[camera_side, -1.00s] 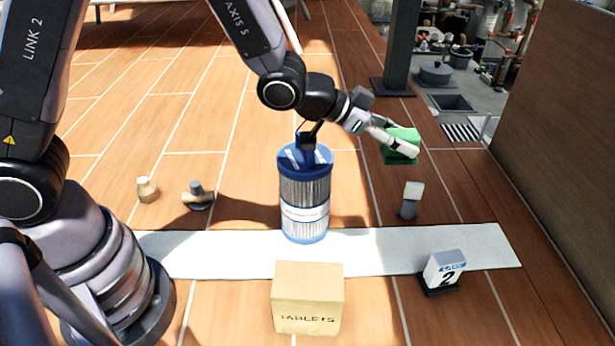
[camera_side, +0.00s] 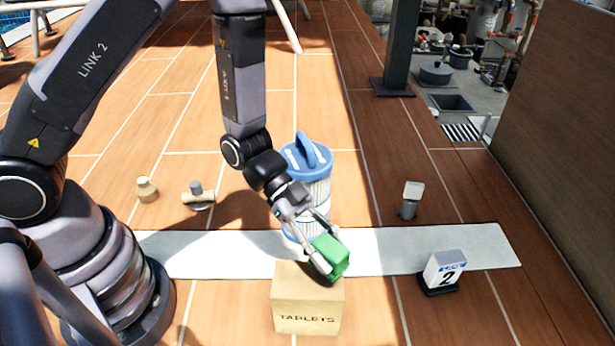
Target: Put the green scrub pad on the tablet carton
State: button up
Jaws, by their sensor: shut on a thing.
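The green scrub pad (camera_side: 331,256) is a small green block, held tilted between the fingertips of my gripper (camera_side: 322,252). My gripper is shut on it. The tablet carton (camera_side: 307,299) is a tan box marked TABLETS, standing upright at the front middle. The pad is over the carton's back right part in the picture. I cannot tell whether the pad touches the carton's top. My gripper and the pad hide some of the carton's back top edge.
A blue-topped filter cartridge (camera_side: 310,170) stands just behind my gripper. A white strip (camera_side: 400,249) crosses the floor. A number 2 marker (camera_side: 444,272) and a small grey-and-white fitting (camera_side: 411,198) stand at right. A brass-coloured fitting (camera_side: 197,196) and a beige knob (camera_side: 147,189) are at left.

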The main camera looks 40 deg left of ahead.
jog(key=shift+f, duration=1.75)
jog(key=o, duration=1)
jog(key=shift+f, duration=0.1)
jog(key=shift+o, duration=0.2)
